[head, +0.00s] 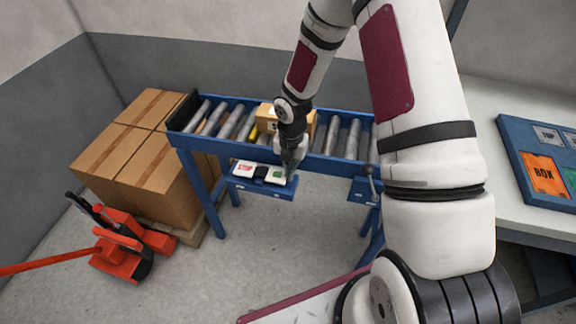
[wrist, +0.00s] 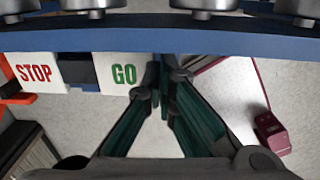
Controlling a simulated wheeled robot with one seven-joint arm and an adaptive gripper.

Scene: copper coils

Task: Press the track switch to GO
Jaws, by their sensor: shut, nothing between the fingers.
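The track switch (head: 262,181) is a blue unit on the front of the roller conveyor, with two white pads. The STOP pad (wrist: 35,72), with red letters, is on the left. The GO pad (wrist: 124,72), with green letters, is on the right. My gripper (wrist: 161,72) is shut and empty, with its dark green fingertips at the right edge of the GO pad. In the head view my gripper (head: 289,173) hangs at the switch's right end. I cannot tell whether the tips touch the GO pad, or which pad is lower.
The blue conveyor (head: 340,163) has grey rollers and carries a cardboard box (head: 268,118) behind my gripper. Stacked cartons (head: 130,150) and an orange pallet jack (head: 120,250) stand at the left. A white table (head: 485,150) with a blue panel (head: 517,150) is at the right.

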